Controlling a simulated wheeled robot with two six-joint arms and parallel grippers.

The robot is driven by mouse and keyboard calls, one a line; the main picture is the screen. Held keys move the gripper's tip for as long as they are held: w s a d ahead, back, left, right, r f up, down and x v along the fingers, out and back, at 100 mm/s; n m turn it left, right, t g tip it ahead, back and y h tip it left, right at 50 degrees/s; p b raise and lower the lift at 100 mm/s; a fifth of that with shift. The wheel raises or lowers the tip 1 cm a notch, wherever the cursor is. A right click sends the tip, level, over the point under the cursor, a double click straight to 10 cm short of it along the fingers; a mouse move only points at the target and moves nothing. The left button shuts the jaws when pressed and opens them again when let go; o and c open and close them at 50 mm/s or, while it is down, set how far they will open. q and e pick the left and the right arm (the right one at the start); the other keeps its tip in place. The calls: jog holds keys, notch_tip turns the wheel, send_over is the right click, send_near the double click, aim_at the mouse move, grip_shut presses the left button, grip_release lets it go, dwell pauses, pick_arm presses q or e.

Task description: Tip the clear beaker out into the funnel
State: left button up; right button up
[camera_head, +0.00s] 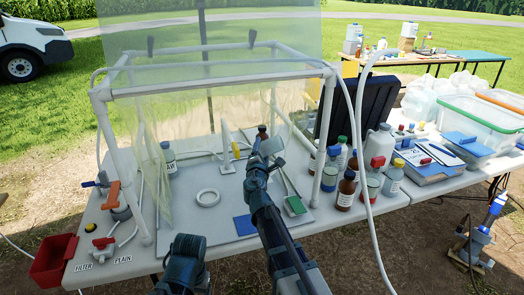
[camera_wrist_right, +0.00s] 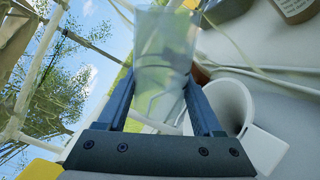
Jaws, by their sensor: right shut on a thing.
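My right gripper (camera_head: 264,157) is shut on the clear beaker (camera_head: 272,147), inside the frame enclosure over the table. In the right wrist view its two fingers (camera_wrist_right: 166,108) hold the sides of the see-through beaker (camera_wrist_right: 165,45), which looks tilted. A white piece with a round open mouth (camera_wrist_right: 231,104) lies just right of the fingers there. It may be the funnel, but I cannot tell for sure. Any liquid in the beaker is hard to make out. Part of my left arm shows at the bottom of the head view; its gripper fingers do not.
White pipes (camera_head: 220,88) frame the enclosure with thin clear sheeting. A white ring (camera_head: 208,197) and a blue pad (camera_head: 244,224) lie on the grey mat. Brown bottles (camera_head: 345,190) and a white jug (camera_head: 379,148) stand right. A red bin (camera_head: 54,259) hangs front left.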

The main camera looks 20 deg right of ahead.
aim_at(283, 145)
dwell(0.4)
jog(key=shift+s+d+m, duration=0.15)
jog(key=shift+d+m, duration=0.15)
jog(key=shift+m, duration=0.6)
jog(key=shift+s+d+m, duration=0.1)
jog(key=shift+d+m, duration=0.2)
jog(key=shift+m, duration=0.6)
jog(key=m, duration=0.1)
jog(key=d+m+p, duration=0.1)
jog(key=shift+s+r+m, duration=0.2)
jog(key=shift+r+m, duration=0.1)
jog(key=shift+r, duration=0.1)
jog(key=m, duration=0.1)
jog(key=d+m, duration=0.1)
jog(key=m, duration=0.2)
jog(key=shift+s+d+r, duration=0.2)
jog(key=shift+s+d, duration=0.1)
jog(key=shift+d, duration=0.05)
jog(key=m, duration=0.1)
jog(key=d+r+m+p, duration=0.1)
jog(key=m, duration=0.1)
jog(key=m+p, duration=0.1)
jog(key=m, duration=0.1)
jog(key=shift+s+d+r, duration=0.35)
jog(key=shift+d, duration=0.05)
jog(key=m, duration=0.2)
jog(key=d+r+m+p, duration=0.1)
jog(key=m, duration=0.1)
jog(key=shift+s, duration=0.2)
jog(key=shift+r, duration=0.1)
